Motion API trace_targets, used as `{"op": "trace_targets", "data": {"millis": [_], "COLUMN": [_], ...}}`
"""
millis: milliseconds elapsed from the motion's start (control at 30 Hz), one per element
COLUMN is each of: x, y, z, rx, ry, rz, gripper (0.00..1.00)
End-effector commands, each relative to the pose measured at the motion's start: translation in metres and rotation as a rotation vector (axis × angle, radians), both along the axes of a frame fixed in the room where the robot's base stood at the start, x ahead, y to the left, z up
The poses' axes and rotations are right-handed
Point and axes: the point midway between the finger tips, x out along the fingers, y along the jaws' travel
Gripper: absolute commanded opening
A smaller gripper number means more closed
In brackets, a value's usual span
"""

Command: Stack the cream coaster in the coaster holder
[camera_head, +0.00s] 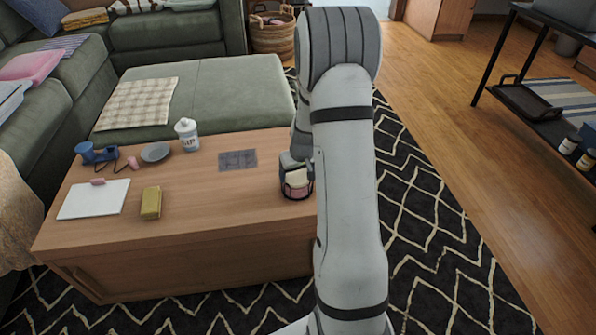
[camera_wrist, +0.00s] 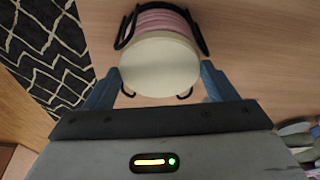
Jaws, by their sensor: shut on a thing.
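The cream coaster (camera_wrist: 160,65) is a round disc between my gripper's blue fingers (camera_wrist: 158,82), which are shut on its edges. In the wrist view it overlaps the coaster holder, a black wire frame (camera_wrist: 126,28) with pink coasters (camera_wrist: 166,18) stacked inside. Whether the cream coaster touches the stack, I cannot tell. In the head view the holder (camera_head: 298,194) stands near the right end of the wooden table, with the cream coaster (camera_head: 298,180) at its top. My gripper (camera_head: 293,166) is right above it, partly hidden by my arm.
A green ottoman (camera_head: 225,95) adjoins the table's back.

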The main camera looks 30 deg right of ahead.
Motion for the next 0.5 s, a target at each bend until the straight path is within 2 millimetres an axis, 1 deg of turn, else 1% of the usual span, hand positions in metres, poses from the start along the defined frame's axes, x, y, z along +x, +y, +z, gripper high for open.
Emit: {"op": "trace_targets", "data": {"millis": [300,333,500], "x": [0.0001,0.0000,0.0000], "y": [-0.0005,-0.0005,-0.0007], "z": [-0.0012,-0.0012,-0.0012], "rx": [0.000,0.000,0.000], "ry": [-0.001,-0.001,-0.001], "rz": [-0.001,-0.001,-0.001], "gripper": [0.54,0.81,0.95]}}
